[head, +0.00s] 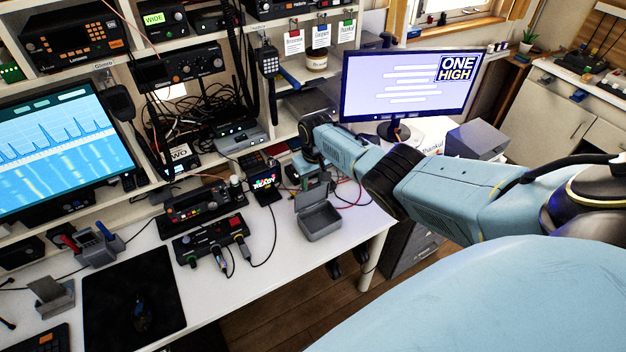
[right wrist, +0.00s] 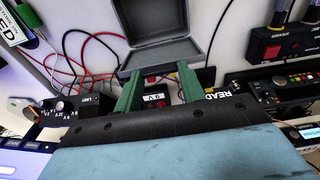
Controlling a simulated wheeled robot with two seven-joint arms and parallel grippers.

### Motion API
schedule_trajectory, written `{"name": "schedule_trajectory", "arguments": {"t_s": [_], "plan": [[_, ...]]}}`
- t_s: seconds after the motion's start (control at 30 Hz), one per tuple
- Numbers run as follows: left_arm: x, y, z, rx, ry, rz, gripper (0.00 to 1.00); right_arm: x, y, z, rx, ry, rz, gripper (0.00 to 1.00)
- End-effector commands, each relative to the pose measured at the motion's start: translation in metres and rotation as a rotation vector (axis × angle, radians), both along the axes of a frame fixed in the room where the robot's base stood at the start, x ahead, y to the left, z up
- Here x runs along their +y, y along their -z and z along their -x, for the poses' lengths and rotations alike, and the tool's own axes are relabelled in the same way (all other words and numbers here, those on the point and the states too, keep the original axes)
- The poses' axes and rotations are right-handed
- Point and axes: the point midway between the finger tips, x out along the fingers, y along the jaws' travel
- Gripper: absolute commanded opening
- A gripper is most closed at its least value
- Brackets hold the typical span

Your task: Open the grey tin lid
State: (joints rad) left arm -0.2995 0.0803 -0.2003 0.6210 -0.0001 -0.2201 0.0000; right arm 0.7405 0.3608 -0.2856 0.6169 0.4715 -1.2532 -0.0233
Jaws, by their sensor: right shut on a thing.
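The grey tin (head: 323,226) sits near the right end of the white desk. Its lid (head: 312,195) stands raised at the back, and the empty inside shows. In the right wrist view the lid (right wrist: 160,56) is nearest the fingers and the tin's open box is at the top. My right gripper (head: 309,178) is behind the lid. My left gripper is not in view.
Radio units (head: 210,239) with cables stand left of the tin. A small READY display (head: 265,184) is close behind it on the left. Red and black wires lie beside it. The desk's front edge is close; a black mat (head: 130,300) lies at left.

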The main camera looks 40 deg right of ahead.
Motion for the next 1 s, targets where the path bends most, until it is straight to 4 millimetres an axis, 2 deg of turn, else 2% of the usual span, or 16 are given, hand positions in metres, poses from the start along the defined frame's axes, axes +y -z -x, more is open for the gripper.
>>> {"name": "schedule_trajectory", "arguments": {"t_s": [0.07, 0.1, 0.23, 0.63, 0.77, 1.0], "plan": [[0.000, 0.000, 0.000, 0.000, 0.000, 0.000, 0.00, 0.001, 0.003, 0.002, 0.005, -0.001, 0.000, 0.00], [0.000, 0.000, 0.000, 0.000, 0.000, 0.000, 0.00, 0.001, 0.003, 0.002, 0.005, -0.001, 0.000, 0.43], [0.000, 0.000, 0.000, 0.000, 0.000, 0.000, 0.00, 0.000, 0.002, 0.001, 0.004, -0.001, 0.000, 0.60], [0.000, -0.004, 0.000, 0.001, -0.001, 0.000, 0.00, 0.000, -0.006, 0.001, 0.002, -0.001, 0.000, 0.62], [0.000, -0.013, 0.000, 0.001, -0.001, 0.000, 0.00, 0.000, -0.023, 0.002, 0.000, -0.002, 0.001, 0.62], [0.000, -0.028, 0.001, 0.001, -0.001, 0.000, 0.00, 0.000, -0.068, 0.006, -0.002, -0.001, 0.001, 0.62]]}}
